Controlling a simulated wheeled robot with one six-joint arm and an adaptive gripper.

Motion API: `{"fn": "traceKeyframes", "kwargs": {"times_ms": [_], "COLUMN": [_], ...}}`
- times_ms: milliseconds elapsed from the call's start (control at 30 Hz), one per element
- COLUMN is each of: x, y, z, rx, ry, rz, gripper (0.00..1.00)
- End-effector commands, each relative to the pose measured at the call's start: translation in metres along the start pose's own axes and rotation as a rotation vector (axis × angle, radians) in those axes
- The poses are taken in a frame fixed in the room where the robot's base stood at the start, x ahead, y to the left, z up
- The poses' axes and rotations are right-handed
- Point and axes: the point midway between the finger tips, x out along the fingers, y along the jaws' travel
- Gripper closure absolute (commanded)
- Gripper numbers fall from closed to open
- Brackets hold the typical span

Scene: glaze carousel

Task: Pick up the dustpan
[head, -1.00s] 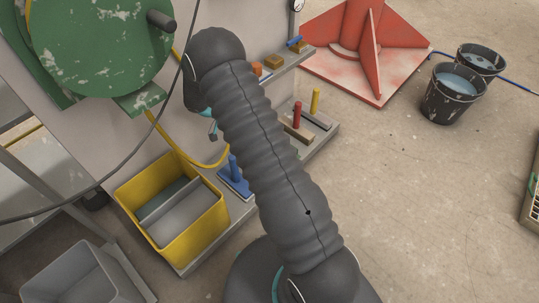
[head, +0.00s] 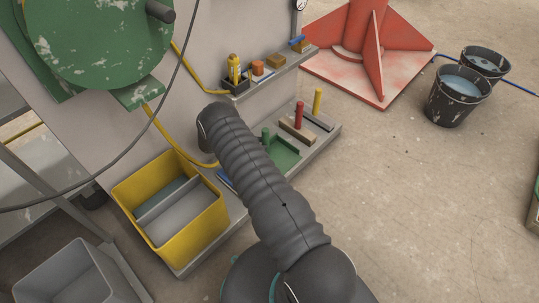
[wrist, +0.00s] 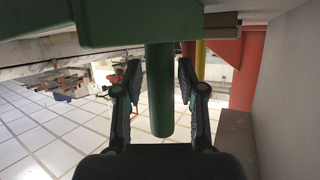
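The dustpan (head: 284,154) is green, with an upright green handle, and lies on the lower ledge beside my arm in the head view. In the wrist view, which looks upside down, its green pan (wrist: 150,24) fills the top and its round handle (wrist: 160,95) stands between the fingers of my gripper (wrist: 160,92). The fingers are open, one on each side of the handle, with narrow gaps showing. In the head view my arm hides the gripper.
A brush with a red handle (head: 299,116) and a tool with a yellow handle (head: 317,101) stand farther along the ledge. A blue tool (head: 226,180) is partly behind my arm. A yellow bin (head: 188,235) is at left. A shelf (head: 268,73) runs above.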

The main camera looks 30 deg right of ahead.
Motion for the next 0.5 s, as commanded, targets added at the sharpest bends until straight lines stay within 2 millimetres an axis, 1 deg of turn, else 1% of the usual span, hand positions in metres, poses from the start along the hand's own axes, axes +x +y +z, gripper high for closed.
{"fn": "traceKeyframes", "kwargs": {"times_ms": [33,167,233,400,500], "x": [0.005,0.013,0.020,0.044,0.054], "y": [0.000,0.000,0.001,0.001,0.001], "z": [0.000,0.000,0.000,0.000,0.000], "rx": [0.000,-0.001,-0.001,-0.002,-0.002], "ry": [0.000,-0.001,-0.001,-0.001,-0.001], "rz": [0.001,0.000,0.002,0.003,0.000], "gripper": [0.60,0.60,0.60,0.60,0.60]}}
